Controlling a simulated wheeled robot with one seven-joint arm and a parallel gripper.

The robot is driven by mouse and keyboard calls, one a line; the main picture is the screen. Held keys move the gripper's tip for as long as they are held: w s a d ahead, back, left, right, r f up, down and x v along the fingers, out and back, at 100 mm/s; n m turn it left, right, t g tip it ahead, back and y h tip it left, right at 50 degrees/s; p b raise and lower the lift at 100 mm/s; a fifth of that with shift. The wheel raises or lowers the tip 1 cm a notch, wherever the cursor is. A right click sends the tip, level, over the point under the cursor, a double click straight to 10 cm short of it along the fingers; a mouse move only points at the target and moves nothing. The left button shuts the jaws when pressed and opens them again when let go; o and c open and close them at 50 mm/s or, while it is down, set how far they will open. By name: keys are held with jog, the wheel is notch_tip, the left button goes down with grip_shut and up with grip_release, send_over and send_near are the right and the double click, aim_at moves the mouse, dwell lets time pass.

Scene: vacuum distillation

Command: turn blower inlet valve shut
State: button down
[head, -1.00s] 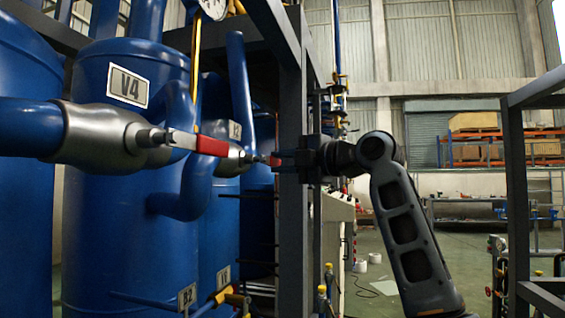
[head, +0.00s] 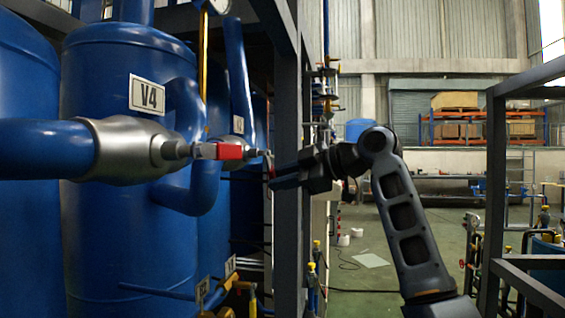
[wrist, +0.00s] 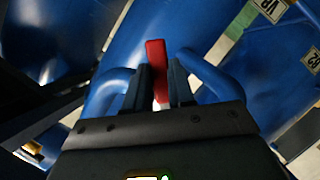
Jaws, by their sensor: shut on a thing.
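A red valve handle (wrist: 156,60) stands between the two dark fingers of my gripper (wrist: 160,78) in the wrist view. The gripper is shut on it. The silver body of that valve (head: 238,148) is mostly hidden behind a nearer valve. The nearer valve has a silver body (head: 125,150) and a red handle (head: 228,151), apart from my gripper. I cannot read which valve is the blower inlet.
A blue tank marked V4 (head: 120,220) and thick blue pipes fill the left. A dark upright post (head: 288,110) stands close to my gripper. Another dark frame (head: 493,180) is at the right.

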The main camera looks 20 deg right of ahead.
jog(key=shift+s+a+f+m+g+y+p, duration=0.3)
jog(key=shift+s+a+m+g+p, duration=0.3)
jog(key=shift+m+p, duration=0.5)
jog(key=shift+s+a+f+m+g+y+p, duration=0.25)
jog(key=shift+s+a+f+m+g+p, duration=0.15)
jog(key=shift+s+m+g+p, duration=0.5)
jog(key=shift+s+a+f+m+g+y+p, duration=0.25)
jog(key=shift+s+a+f+m+g+p, duration=0.25)
jog(key=shift+m+p, duration=0.7)
jog(key=c, duration=1)
grip_release()
jog(key=shift+r, duration=0.15)
jog(key=shift+o, duration=0.2)
jog(key=shift+s+d, duration=0.1)
jog(key=b+v, duration=0.1)
jog(key=v, duration=0.6)
jog(key=shift+s+d+b, duration=0.2)
jog(key=shift+d+b, duration=0.05)
jog(key=shift+b, duration=0.1)
